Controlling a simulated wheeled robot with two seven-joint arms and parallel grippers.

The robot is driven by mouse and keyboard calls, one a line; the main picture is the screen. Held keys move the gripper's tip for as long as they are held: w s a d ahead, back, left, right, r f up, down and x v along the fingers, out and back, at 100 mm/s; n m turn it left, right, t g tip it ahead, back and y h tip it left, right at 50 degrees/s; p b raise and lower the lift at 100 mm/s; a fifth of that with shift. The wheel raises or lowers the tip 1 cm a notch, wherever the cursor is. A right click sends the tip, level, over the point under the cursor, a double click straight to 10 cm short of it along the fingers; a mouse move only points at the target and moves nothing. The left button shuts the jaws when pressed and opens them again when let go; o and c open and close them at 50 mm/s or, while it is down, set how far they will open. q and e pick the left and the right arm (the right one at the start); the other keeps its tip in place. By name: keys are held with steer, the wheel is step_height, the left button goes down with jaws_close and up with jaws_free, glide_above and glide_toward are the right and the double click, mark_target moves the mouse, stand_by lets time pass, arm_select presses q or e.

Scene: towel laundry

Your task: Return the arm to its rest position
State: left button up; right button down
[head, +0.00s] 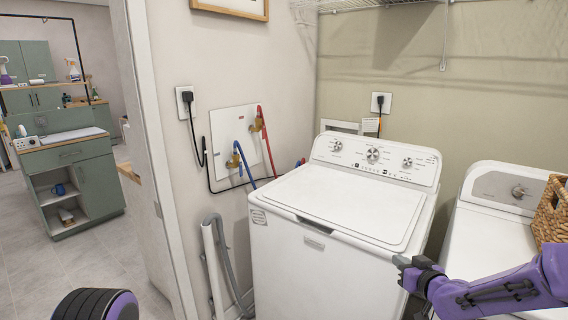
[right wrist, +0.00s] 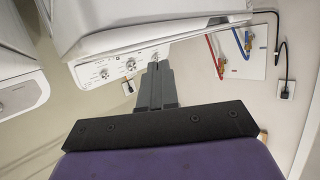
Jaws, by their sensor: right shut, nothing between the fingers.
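My right arm comes in from the right edge in the head view. My right gripper (head: 402,264) is in front of the right side of the white washing machine (head: 310,255). Its fingers also show in the right wrist view (right wrist: 154,72), shut together with nothing between them. The washing machine's lid (head: 345,205) is closed. My left gripper is not in view. A dark round part with a purple disc at the bottom left of the head view appears to be mine.
A second white machine (head: 485,240) stands at the right with a wicker basket (head: 552,212) on it. Hoses and a grey drain pipe (head: 228,265) run left of the washer. A doorway at the left opens onto clear floor (head: 95,255) and a green cabinet (head: 92,185).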

steer(key=s+a+f+m+g+h, duration=0.1)
steer(key=s+f+m+g+h, duration=0.55)
steer(key=s+f, duration=1.35)
steer(key=s+f+m+g, duration=0.1)
steer(key=s+f, duration=0.3)
steer(key=s, duration=0.8)
steer(key=s+f+g, duration=0.3)
steer(key=s+f, duration=0.2)
steer(key=s, duration=0.7)
steer(key=shift+a+m+y, duration=0.15)
steer(key=shift+m+y, duration=0.2)
steer(key=shift+y, duration=0.1)
steer(key=shift+g, duration=0.25)
